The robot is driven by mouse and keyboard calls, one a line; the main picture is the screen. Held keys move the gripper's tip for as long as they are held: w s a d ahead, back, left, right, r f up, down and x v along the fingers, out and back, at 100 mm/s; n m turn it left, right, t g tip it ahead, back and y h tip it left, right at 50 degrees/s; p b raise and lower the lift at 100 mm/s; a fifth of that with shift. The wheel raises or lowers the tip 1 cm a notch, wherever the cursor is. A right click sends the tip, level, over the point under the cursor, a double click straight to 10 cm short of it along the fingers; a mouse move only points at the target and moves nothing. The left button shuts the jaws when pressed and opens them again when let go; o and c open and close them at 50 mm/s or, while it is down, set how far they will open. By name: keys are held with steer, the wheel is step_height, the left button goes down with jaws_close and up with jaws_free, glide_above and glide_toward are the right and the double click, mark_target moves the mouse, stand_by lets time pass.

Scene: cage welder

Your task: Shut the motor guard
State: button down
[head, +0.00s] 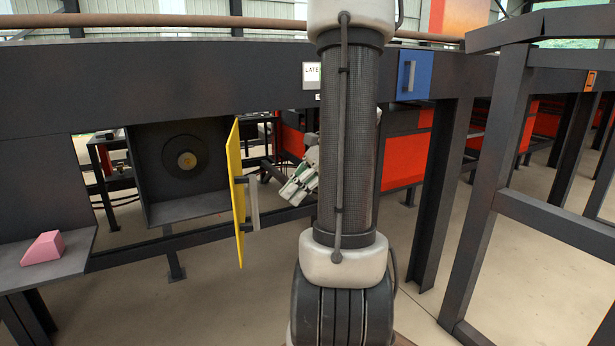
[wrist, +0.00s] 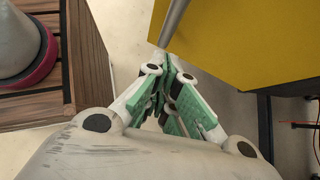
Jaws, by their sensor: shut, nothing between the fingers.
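The motor guard (head: 237,190) is a yellow hinged panel. It stands open, swung out from the right side of the dark motor box (head: 190,210), with a grey bar handle (head: 253,204) on its right face. The round motor part (head: 187,160) shows uncovered inside the box. My gripper (head: 290,192) is to the right of the guard, partly hidden behind my arm. In the wrist view my gripper (wrist: 167,60) is shut and empty, its tips close to the handle (wrist: 174,22) and the yellow guard (wrist: 235,45). I cannot tell whether they touch.
A pink block (head: 44,248) lies on a grey shelf (head: 75,262) at the left. A blue panel with a handle (head: 414,74) is on the beam at the right. Dark frame posts (head: 440,190) stand right of my arm. The floor before the guard is clear.

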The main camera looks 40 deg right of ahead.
steer(key=shift+w+a+f, duration=0.15)
steer(key=shift+w+a, duration=0.15)
steer(key=shift+a, duration=0.4)
steer(key=shift+w+a+f, duration=0.1)
steer(key=shift+w+a, duration=0.2)
steer(key=shift+a, duration=0.45)
steer(key=shift+w+a+f, duration=0.15)
steer(key=shift+w+a, duration=0.15)
steer(key=shift+a, duration=0.4)
